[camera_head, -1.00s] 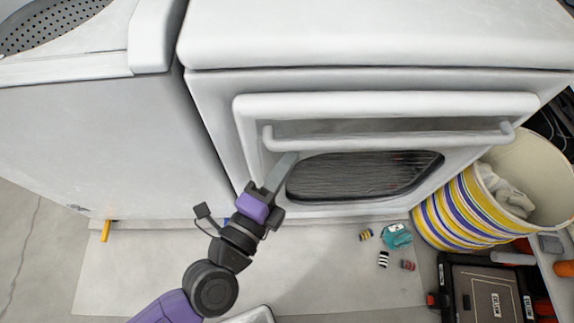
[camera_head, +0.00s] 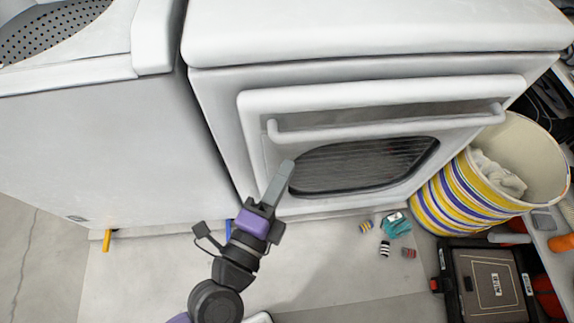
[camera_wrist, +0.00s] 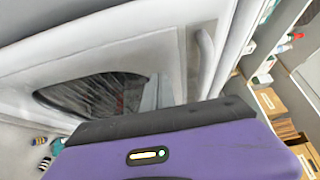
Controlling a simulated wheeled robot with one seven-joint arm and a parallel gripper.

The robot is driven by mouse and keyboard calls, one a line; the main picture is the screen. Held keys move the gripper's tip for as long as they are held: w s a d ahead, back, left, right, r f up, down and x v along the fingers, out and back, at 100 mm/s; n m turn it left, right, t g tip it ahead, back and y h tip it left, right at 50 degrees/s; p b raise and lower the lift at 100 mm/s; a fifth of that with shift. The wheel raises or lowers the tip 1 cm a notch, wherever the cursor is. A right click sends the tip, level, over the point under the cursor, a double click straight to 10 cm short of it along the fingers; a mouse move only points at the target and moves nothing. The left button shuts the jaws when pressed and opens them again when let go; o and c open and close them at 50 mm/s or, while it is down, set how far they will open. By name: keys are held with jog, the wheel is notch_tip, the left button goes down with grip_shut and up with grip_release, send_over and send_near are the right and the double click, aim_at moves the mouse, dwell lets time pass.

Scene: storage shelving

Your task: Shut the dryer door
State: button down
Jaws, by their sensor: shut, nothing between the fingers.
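The white dryer (camera_head: 380,35) stands in front of me. Its white door (camera_head: 258,120) has a long bar handle (camera_head: 385,133) and a dark oval window (camera_head: 365,165). The door sits close to the dryer's front; I cannot tell whether it is fully flush. My gripper (camera_head: 284,172) is shut and empty, its fingers pointing up just below the handle's left end, in front of the door's left part. I cannot tell whether the fingers touch it.
A white machine (camera_head: 100,150) stands close on the left. A striped basket (camera_head: 450,200) with cloth stands at the right. A dark case (camera_head: 487,285) and small socks (camera_head: 396,224) lie on the floor. Shelves with boxes (camera_wrist: 270,102) are at the right.

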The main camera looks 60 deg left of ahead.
jog(key=s+b, duration=0.5)
jog(key=s, duration=0.3)
jog(key=shift+s+b, duration=0.2)
jog(key=shift+b, duration=0.15)
jog(key=shift+a, duration=0.1)
